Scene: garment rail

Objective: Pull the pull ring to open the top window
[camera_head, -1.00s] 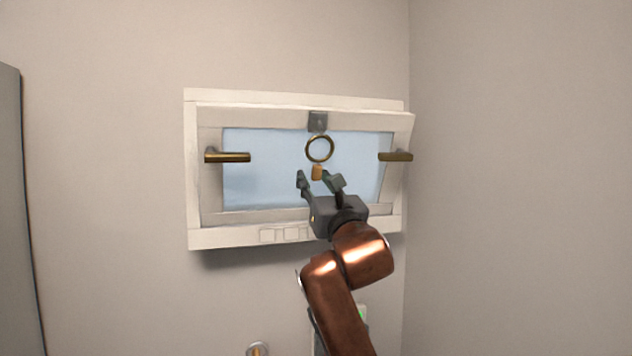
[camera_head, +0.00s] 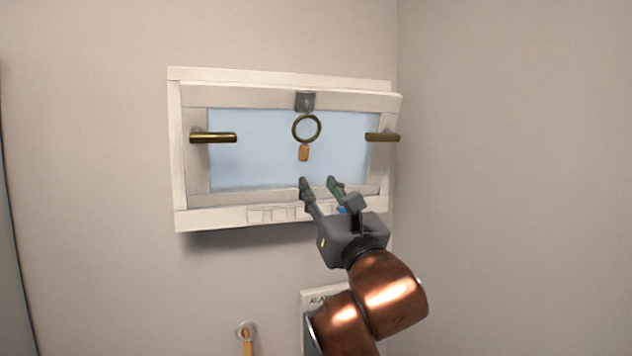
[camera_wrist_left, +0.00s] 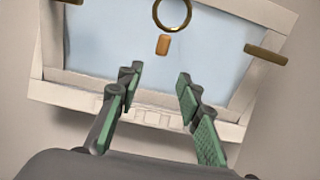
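The top window (camera_head: 280,204) is a white frame with a pale blue pane, its sash tilted out a little at the top. The brass pull ring (camera_head: 306,129) hangs from a grey latch (camera_head: 304,101) at the sash's top middle, with an orange tag (camera_head: 303,153) below it. The ring (camera_wrist_left: 172,14) and tag (camera_wrist_left: 163,45) also show in the left wrist view. My left gripper (camera_head: 317,182) is open and empty, below the tag and apart from it; its green-padded fingers (camera_wrist_left: 158,90) point toward the window. My right gripper is in neither view.
Brass handles sit at the sash's left (camera_head: 213,138) and right (camera_head: 382,137). A panel with lettering (camera_head: 312,297) is on the wall below, partly behind my arm. A side wall stands at the right.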

